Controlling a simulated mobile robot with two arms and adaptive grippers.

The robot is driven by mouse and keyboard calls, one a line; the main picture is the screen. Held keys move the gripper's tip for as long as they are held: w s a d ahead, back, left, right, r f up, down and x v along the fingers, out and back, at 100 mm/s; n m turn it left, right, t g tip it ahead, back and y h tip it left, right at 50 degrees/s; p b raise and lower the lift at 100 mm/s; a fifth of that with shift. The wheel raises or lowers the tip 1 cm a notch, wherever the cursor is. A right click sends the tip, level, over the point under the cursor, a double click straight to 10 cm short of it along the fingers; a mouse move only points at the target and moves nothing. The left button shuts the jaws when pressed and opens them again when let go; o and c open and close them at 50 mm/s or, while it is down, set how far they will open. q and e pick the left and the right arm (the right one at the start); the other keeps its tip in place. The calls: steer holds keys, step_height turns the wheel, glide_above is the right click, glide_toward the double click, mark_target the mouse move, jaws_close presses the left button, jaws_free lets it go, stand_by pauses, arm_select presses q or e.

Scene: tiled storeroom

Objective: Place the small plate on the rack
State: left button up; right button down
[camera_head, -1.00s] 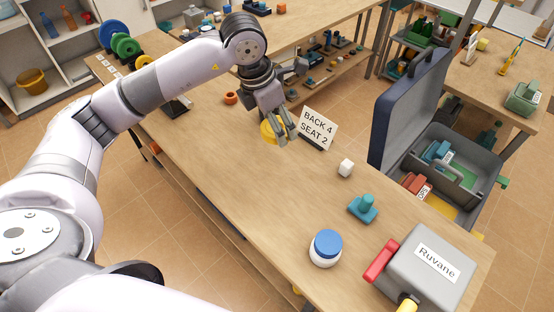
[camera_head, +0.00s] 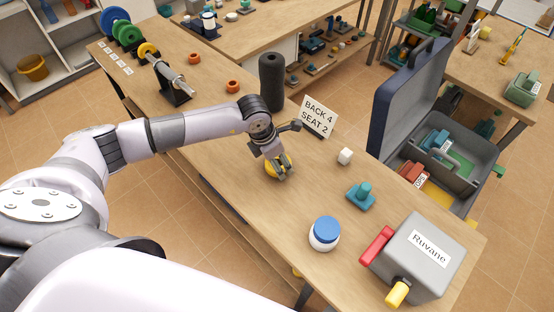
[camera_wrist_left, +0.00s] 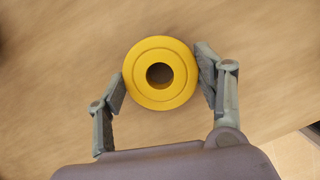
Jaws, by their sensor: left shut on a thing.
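The small plate is a yellow disc with a centre hole (camera_head: 271,169), held edgewise between the fingers of my left gripper (camera_head: 280,166). The left wrist view shows the yellow plate (camera_wrist_left: 139,77) face-on, between the two fingers of the left gripper (camera_wrist_left: 161,88). The table below it is blurred, and its height above the table is hard to tell. The rack (camera_head: 176,96) is a dark stand with a metal rod at the far left of the table. Blue (camera_head: 113,17), green and yellow discs stand along it. My right gripper is not in view.
Two orange rings (camera_head: 233,86) lie near the rack.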

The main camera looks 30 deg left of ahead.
mark_target(267, 167)
arm_select(q)
steer(key=shift+w+f, duration=0.1)
steer(key=shift+f, duration=0.3)
steer(key=o, duration=1.7)
steer(key=shift+f, duration=0.1)
steer(key=shift+c, duration=0.2)
steer(key=shift+r, duration=0.25)
steer(key=b+v, duration=0.2)
steer(key=v, duration=0.9)
steer(key=shift+s+r+b, duration=0.3)
steer(key=shift+r+b, duration=0.05)
